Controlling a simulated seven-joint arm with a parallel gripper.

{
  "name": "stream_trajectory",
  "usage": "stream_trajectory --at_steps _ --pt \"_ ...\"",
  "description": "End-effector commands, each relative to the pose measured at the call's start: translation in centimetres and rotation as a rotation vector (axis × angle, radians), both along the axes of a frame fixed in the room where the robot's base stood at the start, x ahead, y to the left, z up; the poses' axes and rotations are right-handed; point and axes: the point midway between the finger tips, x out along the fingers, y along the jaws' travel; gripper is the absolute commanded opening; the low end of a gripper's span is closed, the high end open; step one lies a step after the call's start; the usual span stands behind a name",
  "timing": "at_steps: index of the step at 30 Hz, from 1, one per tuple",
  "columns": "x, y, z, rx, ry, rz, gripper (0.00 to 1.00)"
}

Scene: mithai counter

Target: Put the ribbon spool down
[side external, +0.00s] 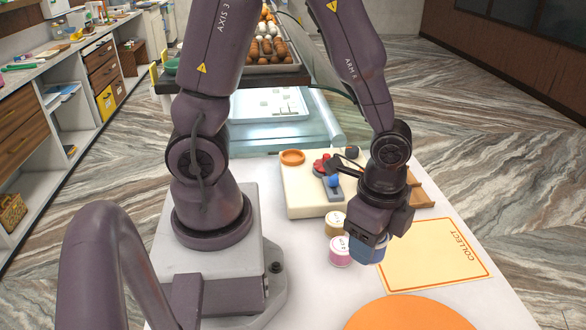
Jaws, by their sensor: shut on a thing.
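My gripper (372,237) points down over the white counter, right of centre in the side external view. It is shut on a blue rounded thing, which looks like the ribbon spool (368,252). The fingers and gripper body hide its upper part. I cannot tell whether its underside touches the counter. A pink spool-like piece (341,252) with a pale top stands close at its left. A gold-brown one (335,223) stands just behind the pink one.
A cream block (303,197) behind holds an orange round dish (292,157), red pieces and a blue ball (333,181). A yellow COLLECT mat (435,265) lies bare at right. An orange disc (408,315) is in front. A glass case (280,130) stands behind.

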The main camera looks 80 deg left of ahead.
Motion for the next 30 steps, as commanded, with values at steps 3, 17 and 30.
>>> stream_trajectory --at_steps 3,17,30 --pt "1.2 6.9 0.5 0.001 0.000 0.343 0.24" --pt "-8.0 27.7 3.0 0.000 -0.001 1.659 0.24" --pt "-13.0 30.9 4.2 -0.001 0.001 2.248 0.24"
